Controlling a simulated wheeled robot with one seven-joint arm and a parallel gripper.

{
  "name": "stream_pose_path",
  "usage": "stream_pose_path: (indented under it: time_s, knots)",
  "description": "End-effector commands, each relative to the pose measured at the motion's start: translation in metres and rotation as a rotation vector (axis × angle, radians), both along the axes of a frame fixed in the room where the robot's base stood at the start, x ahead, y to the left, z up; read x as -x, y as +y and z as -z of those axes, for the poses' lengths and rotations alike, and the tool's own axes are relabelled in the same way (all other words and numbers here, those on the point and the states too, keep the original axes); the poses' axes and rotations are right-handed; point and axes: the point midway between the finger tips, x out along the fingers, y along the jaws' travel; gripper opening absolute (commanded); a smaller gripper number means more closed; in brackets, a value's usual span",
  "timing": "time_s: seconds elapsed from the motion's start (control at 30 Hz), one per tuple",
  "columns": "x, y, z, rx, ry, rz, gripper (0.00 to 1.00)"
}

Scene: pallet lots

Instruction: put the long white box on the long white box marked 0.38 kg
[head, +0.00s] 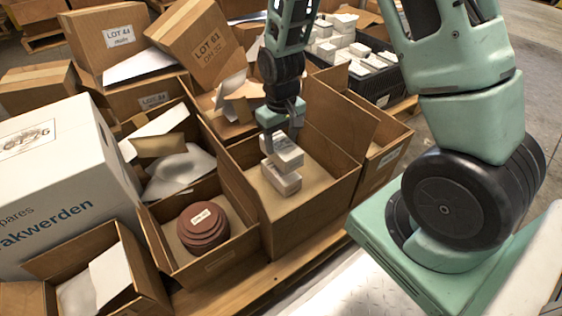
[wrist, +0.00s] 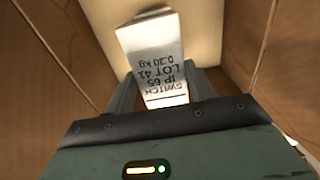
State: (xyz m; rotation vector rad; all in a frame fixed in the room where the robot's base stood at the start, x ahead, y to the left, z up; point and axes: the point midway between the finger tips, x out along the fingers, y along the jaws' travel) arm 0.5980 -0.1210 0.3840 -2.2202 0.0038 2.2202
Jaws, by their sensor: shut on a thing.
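My gripper (head: 281,138) is shut on a long white box (head: 287,153) inside an open brown carton (head: 312,212). A second white box (head: 281,179) is directly below it on the carton floor. The two boxes look very close; I cannot tell whether they touch. In the wrist view the held white box (wrist: 157,62) sits between the fingers, with upside-down print reading SWITCH, IP 65, LOT 41 and what looks like 0.30 kg. The lower box is largely hidden there, and its weight mark is not readable in the head view.
The carton's walls stand close around my gripper. A neighbouring carton (head: 213,264) holds stacked reddish discs (head: 202,226). A black crate (head: 372,83) with several white boxes stands behind. A large white carton (head: 60,190) is at left.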

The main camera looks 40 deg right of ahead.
Motion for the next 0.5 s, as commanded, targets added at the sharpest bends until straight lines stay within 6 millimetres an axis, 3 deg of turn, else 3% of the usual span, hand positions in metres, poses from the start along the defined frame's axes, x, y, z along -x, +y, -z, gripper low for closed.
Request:
stream_pose_path:
  time_s: [0.33,0.5]
  knots:
    - [0.000,0.000,0.046,0.000,0.000,0.000,0.22]
    - [-0.001,0.000,0.047,0.000,-0.001,0.000,0.22]
